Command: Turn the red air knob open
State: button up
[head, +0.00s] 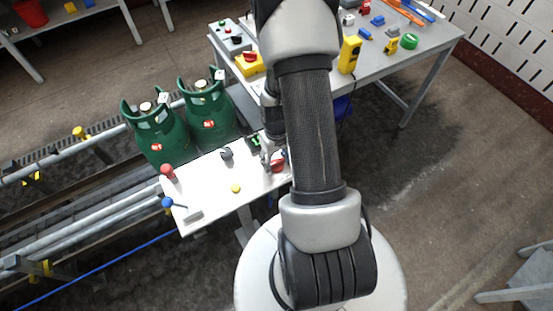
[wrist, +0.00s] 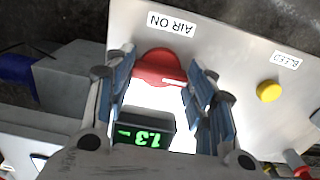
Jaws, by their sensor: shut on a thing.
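The red air knob (wrist: 154,66) sits on a pale control panel (wrist: 232,52) beside the "AIR ON" label (wrist: 172,22). A short white mark shows on the knob, pointing to the right in the wrist view. My gripper (wrist: 162,65) has its blue-padded fingers on either side of the knob and is shut on it. In the head view the knob (head: 278,167) shows red at the panel's right end, partly hidden by my gripper and arm. A green-lit display (wrist: 146,138) reads about 1.3, upside down in the wrist view.
A yellow button (wrist: 269,91) marked "BLEED" is on the panel. Green gas cylinders (head: 160,136) stand behind. A cluttered workbench (head: 425,42) is at the back right.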

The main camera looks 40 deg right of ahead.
aim_at(276, 162)
jog(key=o, duration=1.1)
jog(key=shift+c, duration=0.2)
notch_tip(276, 162, up, 12)
dwell(0.4)
